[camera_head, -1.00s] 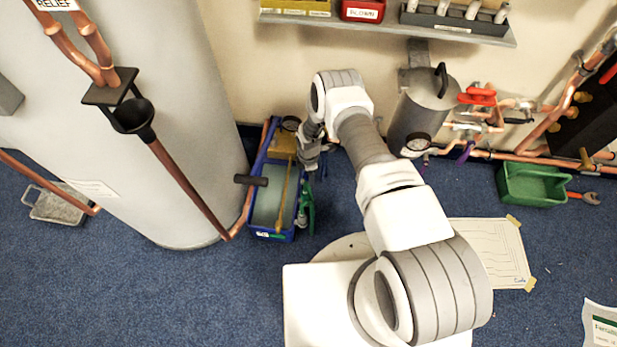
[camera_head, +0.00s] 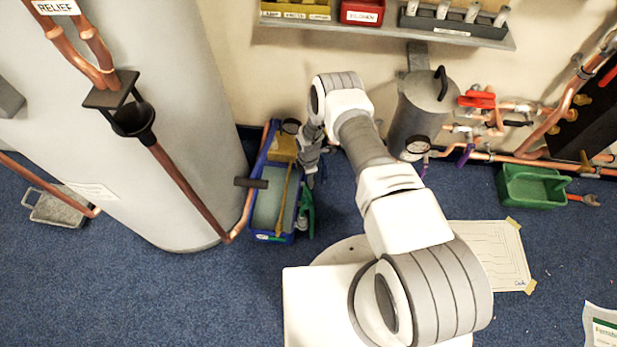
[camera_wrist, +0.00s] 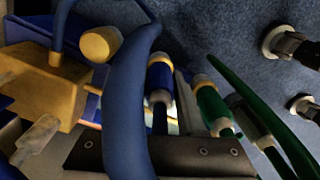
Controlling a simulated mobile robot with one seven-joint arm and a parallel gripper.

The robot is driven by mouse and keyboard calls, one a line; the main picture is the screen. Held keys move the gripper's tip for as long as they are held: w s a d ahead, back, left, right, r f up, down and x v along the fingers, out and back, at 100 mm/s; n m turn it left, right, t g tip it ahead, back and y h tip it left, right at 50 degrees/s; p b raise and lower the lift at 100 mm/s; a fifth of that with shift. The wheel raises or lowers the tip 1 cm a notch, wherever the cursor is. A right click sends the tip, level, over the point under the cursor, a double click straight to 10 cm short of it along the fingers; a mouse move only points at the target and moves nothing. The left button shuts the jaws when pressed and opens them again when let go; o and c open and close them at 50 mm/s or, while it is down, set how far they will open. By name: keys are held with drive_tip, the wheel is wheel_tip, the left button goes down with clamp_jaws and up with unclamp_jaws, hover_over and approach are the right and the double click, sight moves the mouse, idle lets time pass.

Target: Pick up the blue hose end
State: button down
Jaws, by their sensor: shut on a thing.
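My gripper (camera_head: 311,172) is low at the right side of the blue tool tote (camera_head: 270,237), and its fingers are hard to make out in the head view. In the wrist view the blue hose (camera_wrist: 126,100) arcs close to the camera and crosses the gripper's dark plate. A blue hose end (camera_wrist: 160,76) with a brass collar shows just right of this hose. The gripper is shut on the blue hose end; the hose partly hides the grip. A green hose end (camera_wrist: 208,104) with a brass collar is close on the right.
A brass block (camera_wrist: 45,88) stands left of the hose. Two dark fittings with pale collars (camera_wrist: 278,42) show at the right. A large grey tank (camera_head: 190,130) is left of the tote, a grey canister (camera_head: 425,108) right of my arm. Blue carpet lies open in front.

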wheel_tip(320, 180, up, 5)
drive_tip(key=shift+w+f+p, duration=0.1)
drive_tip(key=shift+p, duration=1)
drive_tip(key=s+d+r+p, duration=0.1)
drive_tip(key=d+r+p, duration=0.2)
drive_tip(key=d+r, duration=0.3)
drive_tip(key=d, duration=0.5)
drive_tip(key=shift+s+d, duration=0.25)
drive_tip(key=shift+s, duration=0.15)
drive_tip(key=shift+r, duration=0.1)
wheel_tip(320, 180, up, 4)
drive_tip(key=p, duration=0.2)
drive_tip(key=shift+r+p, duration=0.2)
drive_tip(key=shift+p, duration=0.15)
drive_tip(key=shift+a+r, duration=0.1)
